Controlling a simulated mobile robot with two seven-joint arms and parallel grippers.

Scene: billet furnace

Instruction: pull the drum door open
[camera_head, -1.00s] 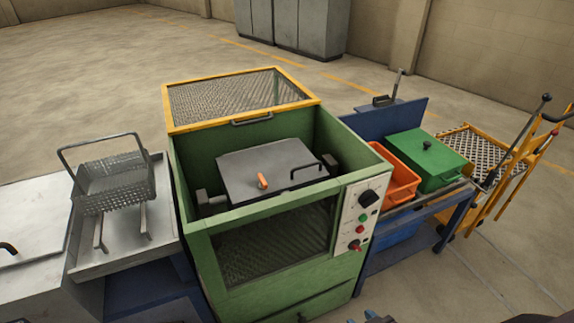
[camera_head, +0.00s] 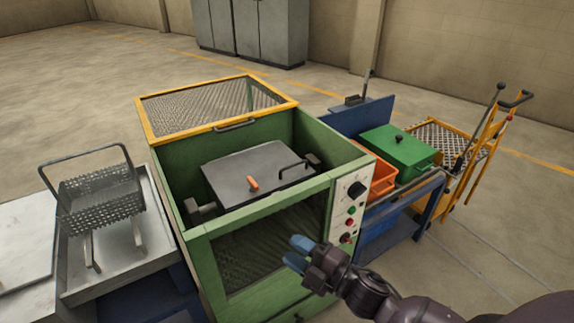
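The drum door (camera_head: 225,175) is a flat grey panel on the drum inside the green machine (camera_head: 176,190). It looks closed. An orange latch (camera_head: 252,184) sits on it left of the black bar handle (camera_head: 290,170). The machine's yellow-framed mesh lid (camera_head: 215,103) is raised at the back. My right gripper (camera_head: 297,253), with blue fingertips, is in front of the machine's front mesh window, below and apart from the door handle. Its fingertips are apart with nothing between them. My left gripper is not in view.
A control panel (camera_head: 347,205) with a knob and buttons is at the machine's right front corner. A wire basket (camera_head: 100,195) stands on the left bench. An orange bin (camera_head: 382,178), a green box (camera_head: 400,150) and a yellow trolley (camera_head: 485,150) are to the right.

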